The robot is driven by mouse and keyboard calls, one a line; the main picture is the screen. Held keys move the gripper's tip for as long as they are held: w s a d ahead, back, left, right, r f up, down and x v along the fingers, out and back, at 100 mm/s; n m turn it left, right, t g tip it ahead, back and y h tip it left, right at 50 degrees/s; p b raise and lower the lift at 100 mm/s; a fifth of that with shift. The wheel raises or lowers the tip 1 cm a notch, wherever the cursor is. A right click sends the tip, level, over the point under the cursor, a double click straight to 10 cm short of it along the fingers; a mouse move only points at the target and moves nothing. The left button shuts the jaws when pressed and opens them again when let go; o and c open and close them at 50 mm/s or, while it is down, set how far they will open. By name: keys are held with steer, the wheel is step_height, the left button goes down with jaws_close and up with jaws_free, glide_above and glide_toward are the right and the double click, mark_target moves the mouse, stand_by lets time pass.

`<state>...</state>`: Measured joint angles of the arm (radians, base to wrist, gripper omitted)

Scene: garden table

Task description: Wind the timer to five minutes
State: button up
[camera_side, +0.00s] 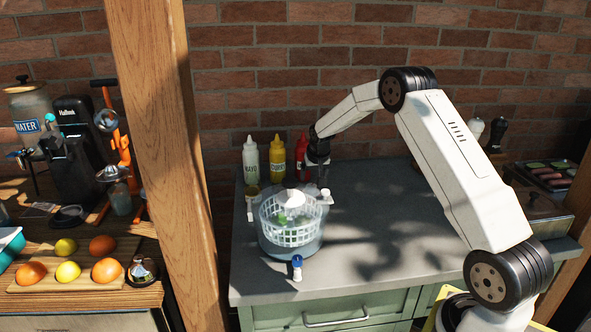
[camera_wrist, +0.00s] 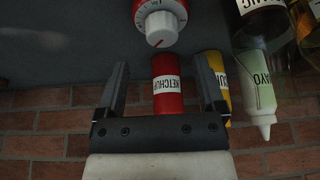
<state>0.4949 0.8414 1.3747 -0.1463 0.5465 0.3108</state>
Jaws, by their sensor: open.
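The timer (camera_wrist: 160,22) shows at the top edge of the wrist view. It has a red body with dark markings and a white dial knob with a red pointer line; part of it is cut off by the frame. I cannot make out the timer in the side view. My gripper (camera_wrist: 160,62) is open, its two dark fingers apart with nothing gripped. The timer lies beyond the fingertips, roughly centred between them and apart from them. In the side view my gripper (camera_side: 321,175) hangs over the grey counter, just behind and right of the salad spinner (camera_side: 290,235).
A ketchup bottle (camera_wrist: 167,85) appears between my fingers in the wrist view. Mustard (camera_side: 277,160) and mayo (camera_side: 250,160) bottles stand at the brick wall. A small blue-topped item (camera_side: 297,268) is in front of the spinner.

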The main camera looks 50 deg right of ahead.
steer(key=s+a+r, duration=0.5)
steer(key=s+r, duration=0.3)
steer(key=s, duration=0.3)
steer(key=shift+s+a+r, duration=0.2)
steer(key=shift+s, duration=0.05)
stand_by(0.3)
stand_by(0.3)
steer(key=w+d+f+n+y, duration=0.5)
steer(key=w+d+n, duration=0.3)
steer(key=n, duration=0.6)
steer(key=shift+w+f+t, duration=0.3)
steer(key=shift+w+f, duration=0.1)
steer(key=shift+w, duration=0.65)
